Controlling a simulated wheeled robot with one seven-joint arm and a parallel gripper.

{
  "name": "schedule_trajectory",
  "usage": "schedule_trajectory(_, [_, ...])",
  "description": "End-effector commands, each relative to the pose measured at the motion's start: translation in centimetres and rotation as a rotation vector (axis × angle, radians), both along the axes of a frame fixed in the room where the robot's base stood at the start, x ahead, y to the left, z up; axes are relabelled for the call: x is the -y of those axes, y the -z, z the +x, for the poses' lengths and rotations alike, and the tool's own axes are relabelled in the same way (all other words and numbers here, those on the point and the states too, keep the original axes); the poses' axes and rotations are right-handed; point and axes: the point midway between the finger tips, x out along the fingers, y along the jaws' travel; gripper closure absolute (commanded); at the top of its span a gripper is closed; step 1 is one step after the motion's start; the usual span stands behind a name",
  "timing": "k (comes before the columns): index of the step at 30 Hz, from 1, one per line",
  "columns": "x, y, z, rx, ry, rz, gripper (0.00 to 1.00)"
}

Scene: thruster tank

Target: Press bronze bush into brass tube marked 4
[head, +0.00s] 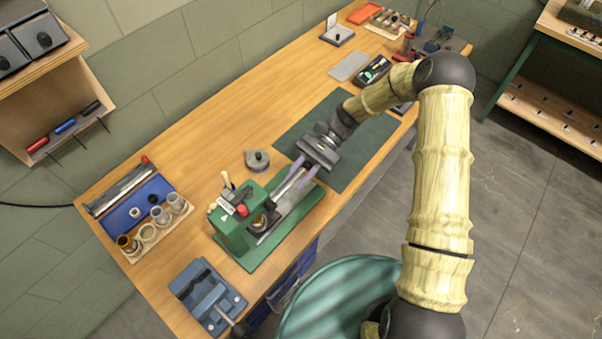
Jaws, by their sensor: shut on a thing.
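The green press (234,232) stands on a green base near the front edge of the bench. A small brass-coloured part (258,221) shows inside it, too small to tell as tube or bush. A silver bar (287,184) slants up from the press. My gripper (302,174) is at the bar's upper end, to the right of the press, with its fingers shut on the bar. Several cup- or ring-shaped parts stand on a wooden tray (133,258) at the left, one of them bronze-coloured (127,243). No number 4 is readable.
A blue vise-like tool (207,296) sits in front of the press, and a round tin (257,160) behind it. A blue tray (137,203) lies at the left. The dark green mat (350,160) has free room. Small items crowd the bench's far end.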

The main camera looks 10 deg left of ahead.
Motion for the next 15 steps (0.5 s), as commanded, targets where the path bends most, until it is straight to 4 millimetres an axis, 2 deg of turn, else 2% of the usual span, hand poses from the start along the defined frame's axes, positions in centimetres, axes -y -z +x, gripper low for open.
schedule_trajectory(8, [0.16, 0.39, -0.02, 0.003, 0.001, -0.007, 1.0])
schedule_trajectory(9, [0.15, 0.39, -0.03, 0.003, 0.0, -0.007, 0.68])
schedule_trajectory(11, [0.15, 0.35, -0.03, 0.002, 0.001, -0.006, 0.56])
schedule_trajectory(15, [0.12, 0.23, -0.03, 0.001, 0.001, -0.004, 0.55])
